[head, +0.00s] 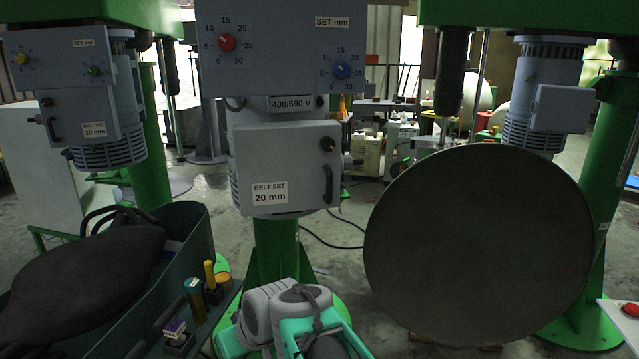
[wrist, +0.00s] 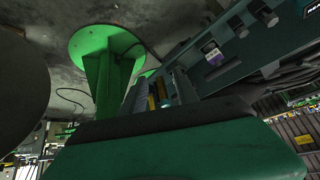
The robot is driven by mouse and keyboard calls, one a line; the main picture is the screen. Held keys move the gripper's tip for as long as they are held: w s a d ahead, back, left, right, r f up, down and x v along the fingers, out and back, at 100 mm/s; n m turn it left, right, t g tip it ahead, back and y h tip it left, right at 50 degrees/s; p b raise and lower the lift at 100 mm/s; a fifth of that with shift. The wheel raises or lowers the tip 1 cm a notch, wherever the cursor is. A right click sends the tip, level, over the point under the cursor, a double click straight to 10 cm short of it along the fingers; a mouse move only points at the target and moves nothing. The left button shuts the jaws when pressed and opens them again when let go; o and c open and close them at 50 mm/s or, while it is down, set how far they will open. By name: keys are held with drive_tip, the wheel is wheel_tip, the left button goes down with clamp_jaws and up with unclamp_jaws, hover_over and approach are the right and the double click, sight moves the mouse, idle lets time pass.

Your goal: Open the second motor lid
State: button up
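The middle motor's lid (head: 286,165) is a grey box cover labelled "BELT SET 20 mm". It has a black knob (head: 327,143) at its upper right and a dark vertical handle (head: 328,184) at its right edge. The lid looks shut. The left motor has a similar lid (head: 82,118), also looking shut. In the wrist view, my gripper (wrist: 162,92) is open, its two grey fingers apart with nothing held; yellow cylinders show beyond the gap. In the head view, my arm is low at the bottom centre, below the middle lid, and the fingers are hidden.
A large dark round disc (head: 480,245) stands at the right. A dark green bin (head: 195,240) holding a dark sack (head: 80,275) is at the left. Small cylinders (head: 194,298) stand beside it. Green columns (head: 274,250) rise from the floor. The space directly before the middle lid looks clear.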

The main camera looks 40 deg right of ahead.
drive_tip(key=w+d+r+m+t+h, duration=0.1)
drive_tip(key=w+d+r+t, duration=0.4)
drive_tip(key=d+r, duration=0.5)
drive_tip(key=m+t+h+p, duration=0.2)
drive_tip(key=t+h, duration=0.3)
drive_tip(key=t, duration=0.1)
approach(331, 188)
drive_tip(key=w, duration=0.1)
drive_tip(key=p+x, duration=0.2)
drive_tip(key=x, duration=0.6)
drive_tip(key=shift+w+d+r, duration=0.1)
drive_tip(key=shift+d, duration=0.1)
drive_tip(key=shift+c, duration=0.3)
clamp_jaws()
